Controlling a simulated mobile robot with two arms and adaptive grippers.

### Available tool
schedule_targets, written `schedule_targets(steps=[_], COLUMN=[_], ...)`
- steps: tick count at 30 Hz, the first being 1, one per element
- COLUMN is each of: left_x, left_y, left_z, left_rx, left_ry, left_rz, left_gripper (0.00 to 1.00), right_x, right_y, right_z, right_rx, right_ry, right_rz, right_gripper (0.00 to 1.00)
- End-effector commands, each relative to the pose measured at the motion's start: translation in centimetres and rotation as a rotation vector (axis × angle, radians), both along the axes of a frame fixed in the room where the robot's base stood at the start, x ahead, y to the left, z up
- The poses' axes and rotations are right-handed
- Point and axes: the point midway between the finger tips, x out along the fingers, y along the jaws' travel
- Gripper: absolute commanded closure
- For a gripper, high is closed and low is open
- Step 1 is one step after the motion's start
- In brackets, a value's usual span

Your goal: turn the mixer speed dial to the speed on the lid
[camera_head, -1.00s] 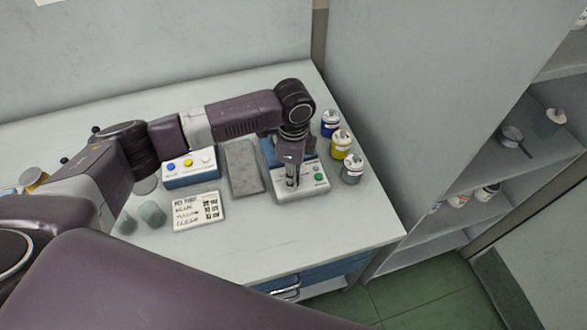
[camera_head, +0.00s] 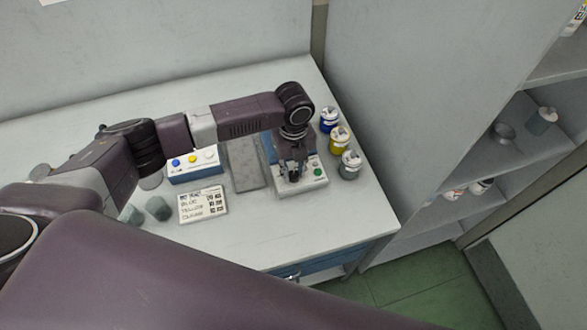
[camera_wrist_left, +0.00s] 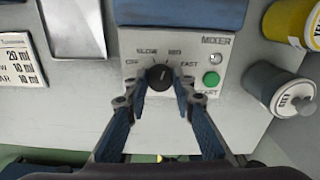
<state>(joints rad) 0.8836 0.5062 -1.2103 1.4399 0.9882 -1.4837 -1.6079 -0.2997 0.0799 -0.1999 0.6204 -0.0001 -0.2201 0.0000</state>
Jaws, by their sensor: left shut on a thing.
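The white mixer panel (camera_wrist_left: 215,50) carries a black speed dial (camera_wrist_left: 160,78) with OFF, SLOW, MED and FAST printed around it. The dial's pale line points up and slightly right, between SLOW and MED. My left gripper (camera_wrist_left: 158,88) is shut on the dial, one finger on each side. In the head view the gripper (camera_head: 293,176) is over the mixer (camera_head: 300,190) from above and hides the dial. A grey jar with a labelled white lid (camera_wrist_left: 294,92) stands right of the mixer; its lid text is too small to read. My right gripper is out of view.
A green button (camera_wrist_left: 211,79) sits right of the dial. Blue (camera_head: 329,118), yellow (camera_head: 339,140) and grey (camera_head: 349,166) jars line the table's right side. A grey tray (camera_head: 245,165), a button box (camera_head: 193,172) and a written card (camera_head: 203,205) lie to the left. The table front is clear.

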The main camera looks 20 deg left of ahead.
Motion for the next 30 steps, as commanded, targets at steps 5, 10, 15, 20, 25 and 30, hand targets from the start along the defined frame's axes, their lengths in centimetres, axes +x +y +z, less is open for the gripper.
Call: schedule_targets(steps=[5,10,15,20,25,30], left_x=[0.15,0.18,0.18,0.17,0.18,0.18], left_y=[-0.07,-0.07,-0.07,-0.07,-0.07,-0.07], left_z=[0.23,0.21,0.18,0.14,0.16,0.18], left_rx=[-0.002,-0.002,-0.002,-0.001,-0.001,-0.001], left_ry=[-0.004,-0.004,-0.005,-0.004,-0.006,-0.006], left_rz=[-0.166,-0.328,-0.486,-0.622,-0.739,-0.821], left_gripper=[1.0,1.0,1.0,1.0,1.0,1.0], right_x=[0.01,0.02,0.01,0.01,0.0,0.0], right_y=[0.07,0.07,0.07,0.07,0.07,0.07], right_z=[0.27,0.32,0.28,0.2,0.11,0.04], right_rx=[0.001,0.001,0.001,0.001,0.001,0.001], right_ry=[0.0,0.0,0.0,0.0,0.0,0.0], right_rz=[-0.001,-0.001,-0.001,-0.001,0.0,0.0], right_gripper=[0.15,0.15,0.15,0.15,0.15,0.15])
